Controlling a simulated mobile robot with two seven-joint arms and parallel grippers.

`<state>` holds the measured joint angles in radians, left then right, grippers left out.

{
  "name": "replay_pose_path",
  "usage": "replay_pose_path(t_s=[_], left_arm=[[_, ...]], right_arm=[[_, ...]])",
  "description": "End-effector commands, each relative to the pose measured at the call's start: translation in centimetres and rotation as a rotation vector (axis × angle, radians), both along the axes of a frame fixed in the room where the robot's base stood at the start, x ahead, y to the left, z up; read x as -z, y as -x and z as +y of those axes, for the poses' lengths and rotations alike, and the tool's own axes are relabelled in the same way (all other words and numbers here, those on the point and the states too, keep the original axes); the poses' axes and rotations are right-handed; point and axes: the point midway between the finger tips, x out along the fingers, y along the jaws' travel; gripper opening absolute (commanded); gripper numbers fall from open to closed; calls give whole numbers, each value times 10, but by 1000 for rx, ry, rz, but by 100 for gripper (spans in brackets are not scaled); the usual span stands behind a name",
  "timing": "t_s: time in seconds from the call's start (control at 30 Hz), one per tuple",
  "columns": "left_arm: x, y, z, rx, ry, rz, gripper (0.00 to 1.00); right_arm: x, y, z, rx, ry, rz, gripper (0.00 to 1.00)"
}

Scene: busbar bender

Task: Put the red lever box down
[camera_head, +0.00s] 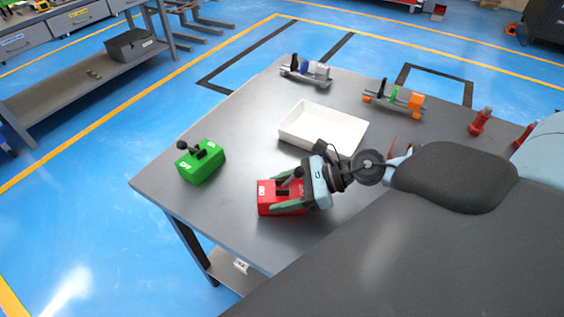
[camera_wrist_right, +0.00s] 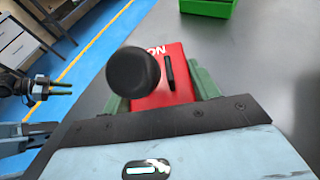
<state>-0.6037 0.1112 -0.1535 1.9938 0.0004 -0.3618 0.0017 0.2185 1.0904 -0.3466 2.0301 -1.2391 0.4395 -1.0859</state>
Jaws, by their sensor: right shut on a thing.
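The red lever box (camera_head: 270,197) has a white label and a black lever with a round knob. In the head view it is near the table's front edge, upright. My right gripper (camera_head: 293,196) is shut on it, with greenish fingers along its sides. I cannot tell whether its underside touches the table. In the right wrist view the red box (camera_wrist_right: 151,93) shows between the fingers, partly hidden by the black knob (camera_wrist_right: 133,73). A dark two-pronged part at the left of that view looks like my left gripper (camera_wrist_right: 38,88); its opening is unclear.
A green lever box (camera_head: 201,161) stands left of the red one. A white tray (camera_head: 290,138) lies behind it. Two small fixtures (camera_head: 305,71) (camera_head: 396,98) and red pieces (camera_head: 481,121) stand farther back. The grey table (camera_head: 235,215) is bare between the two boxes.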

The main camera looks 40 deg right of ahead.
Motion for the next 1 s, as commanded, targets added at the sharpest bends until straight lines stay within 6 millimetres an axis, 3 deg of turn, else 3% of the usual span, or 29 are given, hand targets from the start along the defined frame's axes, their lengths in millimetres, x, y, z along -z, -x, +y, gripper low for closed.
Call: replay_pose_path(t_s=[0.2, 0.23, 0.4, 1.0], left_arm=[[3, 2, 0, 0, 0, 5, 36], [3, 2, 0, 0, 0, 5, 36], [2, 1, 0, 0, -1, 4, 36], [1, 1, 0, 0, -1, 3, 36]], right_arm=[[2, 0, 0, 0, 0, 0, 29], [3, 0, 0, -1, 0, 2, 61], [2, 0, 0, 0, 0, 0, 82], [-2, 5, -7, 2, 2, 4, 82]])
